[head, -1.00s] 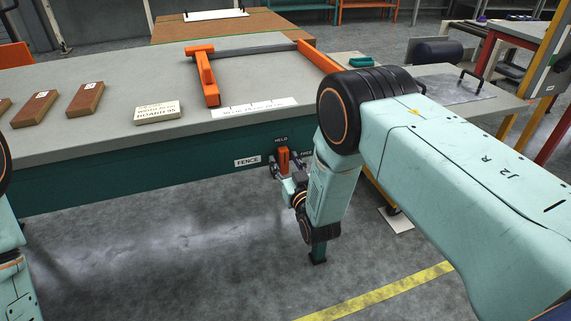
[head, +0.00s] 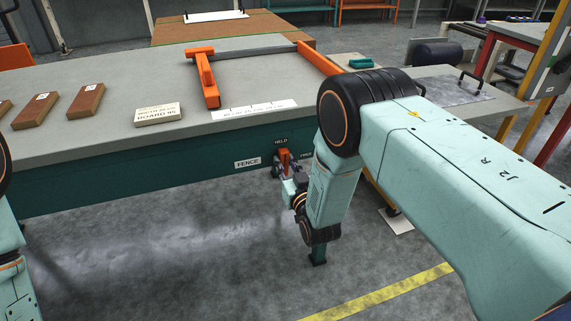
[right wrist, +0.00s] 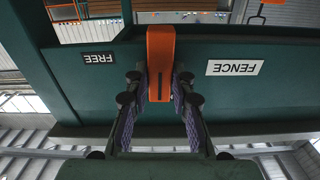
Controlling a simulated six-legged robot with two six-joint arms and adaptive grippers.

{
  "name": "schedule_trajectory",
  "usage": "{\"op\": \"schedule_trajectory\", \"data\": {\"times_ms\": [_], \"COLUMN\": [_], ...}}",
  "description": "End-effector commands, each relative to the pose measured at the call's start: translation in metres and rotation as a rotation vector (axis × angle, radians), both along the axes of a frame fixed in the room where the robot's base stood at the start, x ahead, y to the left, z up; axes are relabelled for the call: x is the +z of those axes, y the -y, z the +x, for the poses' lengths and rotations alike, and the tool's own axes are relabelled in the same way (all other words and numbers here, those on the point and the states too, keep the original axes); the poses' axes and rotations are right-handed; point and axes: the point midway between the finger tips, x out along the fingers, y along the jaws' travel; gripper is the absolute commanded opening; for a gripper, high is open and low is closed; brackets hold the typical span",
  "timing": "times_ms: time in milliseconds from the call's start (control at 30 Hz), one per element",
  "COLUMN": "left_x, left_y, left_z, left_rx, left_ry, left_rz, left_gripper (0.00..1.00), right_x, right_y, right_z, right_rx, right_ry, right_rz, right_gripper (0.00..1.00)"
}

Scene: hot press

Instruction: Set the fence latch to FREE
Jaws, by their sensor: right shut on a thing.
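The fence latch is an orange lever (head: 284,156) on the green front of the bench, below the HELD label (head: 281,141). The FREE label (head: 306,156) is to its right, partly covered by my arm. In the right wrist view the lever (right wrist: 161,50) stands between my fingers, and the FREE label (right wrist: 98,58) is at left in that turned picture. My right gripper (head: 286,170) is shut on the lever; its fingers (right wrist: 160,95) press both sides. My left gripper is out of view.
The FENCE label (head: 247,162) is left of the latch. On the bench top are an orange fence frame (head: 207,82), a white ruler strip (head: 254,109), a sign block (head: 158,114) and brown boards (head: 86,99). The floor in front is clear.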

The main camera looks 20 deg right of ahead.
Motion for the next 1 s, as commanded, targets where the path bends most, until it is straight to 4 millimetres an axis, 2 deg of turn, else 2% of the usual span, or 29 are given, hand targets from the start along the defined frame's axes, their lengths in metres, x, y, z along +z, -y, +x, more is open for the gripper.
{"op": "schedule_trajectory", "data": {"times_ms": [267,1000], "left_x": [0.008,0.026], "left_y": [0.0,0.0], "left_z": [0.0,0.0], "left_rx": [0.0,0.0], "left_ry": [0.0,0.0], "left_rz": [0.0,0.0], "left_gripper": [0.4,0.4], "right_x": [0.0,-0.005], "right_y": [0.003,0.01], "right_z": [0.0,0.0], "right_rx": [0.0,0.0], "right_ry": [-0.006,-0.03], "right_rz": [0.176,0.875], "right_gripper": [0.0,0.0]}}
